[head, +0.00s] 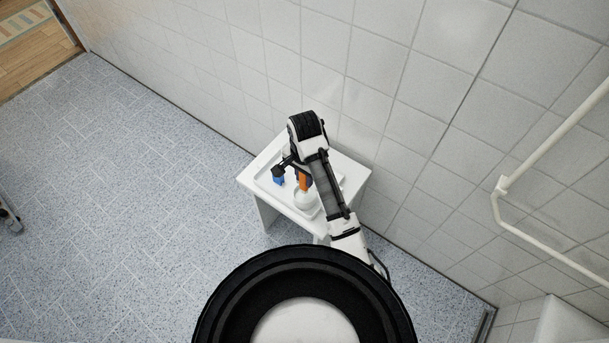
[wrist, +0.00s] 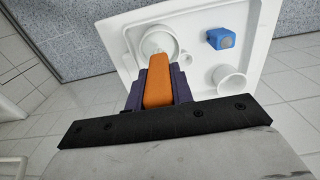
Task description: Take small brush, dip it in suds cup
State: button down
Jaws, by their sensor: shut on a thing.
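My gripper (wrist: 157,88) is shut on the orange handle of the small brush (wrist: 159,84). In the head view the orange handle (head: 303,183) shows beside my arm, above the small white table. The brush's far end overlaps the opening of a round white cup (wrist: 146,40) in the wrist view. I cannot tell whether it is inside the cup or above it, and no suds can be made out. A second, smaller white cup (wrist: 229,84) stands to the right in the wrist view. My gripper (head: 296,173) is partly hidden by my arm in the head view.
A white tray (wrist: 262,45) with raised edges holds the cups and a blue block-like object (wrist: 221,38). The white table (head: 350,177) stands against the tiled wall. Open blue-grey floor (head: 130,220) lies to the left. A pale rail (head: 550,150) is on the right.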

jog(key=shift+f+p, duration=0.1)
jog(key=shift+p, duration=0.4)
jog(key=shift+f+b, duration=0.65)
jog(key=shift+f, duration=0.85)
jog(key=shift+f, duration=0.15)
jog(key=shift+f+b, duration=0.5)
jog(key=shift+f, duration=0.75)
jog(key=shift+r, duration=0.1)
notch_tip(320, 180, up, 10)
jog(key=p, duration=1)
jog(key=shift+f+p, duration=0.2)
jog(key=shift+p, duration=0.15)
jog(key=shift+f, duration=0.1)
